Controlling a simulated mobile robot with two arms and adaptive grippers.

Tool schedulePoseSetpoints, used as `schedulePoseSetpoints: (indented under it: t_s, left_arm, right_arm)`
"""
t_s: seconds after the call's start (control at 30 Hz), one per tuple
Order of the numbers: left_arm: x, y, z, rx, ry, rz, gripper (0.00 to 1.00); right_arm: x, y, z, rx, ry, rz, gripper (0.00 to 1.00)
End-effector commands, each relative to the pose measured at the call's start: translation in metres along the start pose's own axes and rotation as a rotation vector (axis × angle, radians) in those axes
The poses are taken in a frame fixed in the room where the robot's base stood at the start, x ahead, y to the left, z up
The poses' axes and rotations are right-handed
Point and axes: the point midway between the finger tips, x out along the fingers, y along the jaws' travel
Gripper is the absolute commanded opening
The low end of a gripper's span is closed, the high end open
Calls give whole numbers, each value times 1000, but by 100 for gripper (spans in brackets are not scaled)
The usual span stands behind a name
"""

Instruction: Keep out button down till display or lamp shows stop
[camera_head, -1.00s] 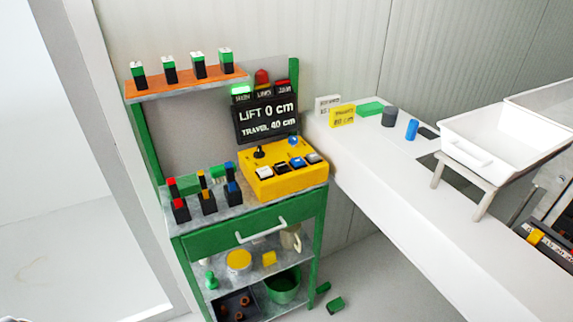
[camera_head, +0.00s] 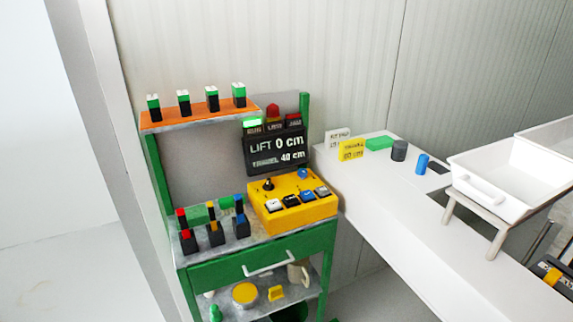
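A yellow control box (camera_head: 290,210) sits on the top of the green cart (camera_head: 225,272). It carries a row of black and white push buttons (camera_head: 291,200), a black joystick (camera_head: 268,184) and a blue knob (camera_head: 303,173). The button labels are too small to read. Behind it stands a black display (camera_head: 275,150) reading "LIFT 0 cm" and "TRAVEL 40 cm". On top of the display a green lamp (camera_head: 252,124) looks lit, beside a dark middle tile and a red tile (camera_head: 293,121). Neither gripper is in view.
An orange shelf (camera_head: 200,113) holds several green-black blocks. Coloured switches (camera_head: 213,233) stand left of the box. A white counter (camera_head: 400,215) at right holds a yellow sign (camera_head: 352,149), a blue cylinder (camera_head: 422,163) and a white tray (camera_head: 490,188).

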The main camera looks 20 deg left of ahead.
Motion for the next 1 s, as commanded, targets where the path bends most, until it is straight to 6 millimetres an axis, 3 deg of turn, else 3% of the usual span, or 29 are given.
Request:
schedulePoseSetpoints:
  t_s: [0.67,1.0]
  left_arm:
    - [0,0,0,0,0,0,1]
    - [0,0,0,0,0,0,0]
  right_arm:
    - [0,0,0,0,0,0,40]
    - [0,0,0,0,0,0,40]
